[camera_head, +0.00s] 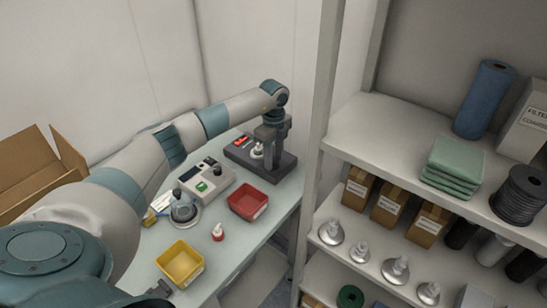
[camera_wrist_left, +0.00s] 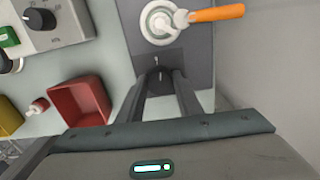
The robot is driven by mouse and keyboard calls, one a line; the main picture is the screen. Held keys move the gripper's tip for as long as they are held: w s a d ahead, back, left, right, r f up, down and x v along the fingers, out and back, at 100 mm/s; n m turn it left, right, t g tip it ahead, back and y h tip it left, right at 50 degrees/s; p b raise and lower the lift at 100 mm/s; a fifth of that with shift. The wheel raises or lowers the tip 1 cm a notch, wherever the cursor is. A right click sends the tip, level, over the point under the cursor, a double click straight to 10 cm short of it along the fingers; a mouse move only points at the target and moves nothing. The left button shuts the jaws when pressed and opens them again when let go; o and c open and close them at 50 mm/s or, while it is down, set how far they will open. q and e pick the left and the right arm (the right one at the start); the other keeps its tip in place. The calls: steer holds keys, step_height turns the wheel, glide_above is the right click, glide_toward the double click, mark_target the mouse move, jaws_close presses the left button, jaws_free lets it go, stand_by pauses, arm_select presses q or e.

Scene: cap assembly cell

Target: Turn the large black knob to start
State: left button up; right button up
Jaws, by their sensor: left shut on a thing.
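My left gripper (camera_head: 269,146) reaches down over the dark station (camera_head: 287,163) at the back of the table. In the left wrist view its fingers (camera_wrist_left: 161,78) close around a black knob (camera_wrist_left: 160,71) with a pale line, on the same dark station (camera_wrist_left: 139,32). The gripper hides the knob in the head view. A second black knob (camera_wrist_left: 40,18) with a printed scale sits on the grey control box (camera_wrist_left: 73,22), apart from the fingers.
A white nozzle piece (camera_wrist_left: 160,20) and an orange handle (camera_wrist_left: 215,13) are on the station beyond the fingers. A stocked shelf (camera_head: 352,137) borders the right.

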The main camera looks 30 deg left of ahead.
arm_select(q)
steer(key=shift+n, duration=1.2)
steer(key=o, duration=1)
steer(key=shift+o, duration=0.2)
steer(key=shift+r, duration=0.15)
steer(key=shift+r, duration=0.55)
step_height(320, 180, up, 16)
steer(key=b, duration=0.5)
